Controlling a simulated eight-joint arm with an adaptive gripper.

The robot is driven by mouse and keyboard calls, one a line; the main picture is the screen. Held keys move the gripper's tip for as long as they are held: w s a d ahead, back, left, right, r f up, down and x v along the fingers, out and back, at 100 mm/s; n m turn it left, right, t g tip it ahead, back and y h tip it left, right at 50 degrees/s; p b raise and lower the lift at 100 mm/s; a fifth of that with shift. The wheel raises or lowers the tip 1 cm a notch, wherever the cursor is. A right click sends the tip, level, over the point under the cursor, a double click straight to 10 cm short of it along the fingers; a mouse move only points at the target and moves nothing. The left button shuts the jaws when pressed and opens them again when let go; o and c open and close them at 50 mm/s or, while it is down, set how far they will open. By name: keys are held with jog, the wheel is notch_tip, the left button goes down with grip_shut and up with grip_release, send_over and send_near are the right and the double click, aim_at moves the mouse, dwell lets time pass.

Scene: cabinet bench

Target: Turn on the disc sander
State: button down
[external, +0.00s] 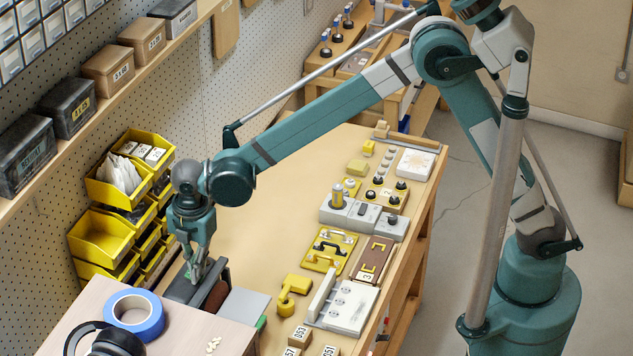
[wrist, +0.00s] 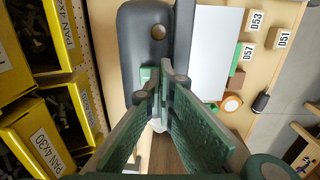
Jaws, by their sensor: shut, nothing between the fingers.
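The disc sander is a dark grey machine (external: 181,291) with a brown disc (external: 216,296), at the near left of the bench. In the wrist view its dark grey body (wrist: 135,45) has a round tan spot on top. A small green part (wrist: 147,73) shows on the body, just beyond my fingertips and partly covered by them. My gripper (external: 194,281) points down over the sander, fingers together and empty. In the wrist view my gripper (wrist: 160,80) has its tips close to the green part; I cannot tell whether they touch. The disc is mostly hidden there.
A light grey plate (external: 244,306) lies right of the disc. Yellow bins (external: 101,236) stand close on the left. A blue tape roll (external: 135,313) sits on a raised box in front. A yellow bracket (external: 290,292) and labelled blocks (external: 299,335) are to the right.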

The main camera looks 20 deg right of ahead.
aim_at(201, 279)
dwell(0.3)
notch_tip(201, 279, up, 14)
jog(key=s+d, duration=0.1)
jog(key=s, duration=0.1)
jog(key=shift+d+p, duration=0.25)
jog(key=shift+p, duration=0.05)
dwell(0.3)
jog(key=shift+w+a+r+p, duration=0.2)
jog(key=shift+w+r+p, duration=0.05)
jog(key=shift+p, duration=0.85)
jog(key=p, duration=0.2)
jog(key=shift+w+a+r+t+y+p, duration=0.15)
jog(key=shift+w+a+t+y+p, duration=0.1)
jog(key=shift+t+y+p, duration=0.05)
jog(key=shift+w+f, duration=0.2)
jog(key=shift+w, duration=0.1)
jog(key=shift+f, duration=0.1)
jog(key=f+b, duration=0.1)
jog(key=f, duration=0.3)
jog(key=w+a+f+b, duration=0.1)
jog(key=f, duration=0.4)
jog(key=f+b, duration=0.2)
jog(key=f, duration=0.2)
jog(key=shift+w+a+f, duration=0.25)
jog(key=shift+f, duration=0.05)
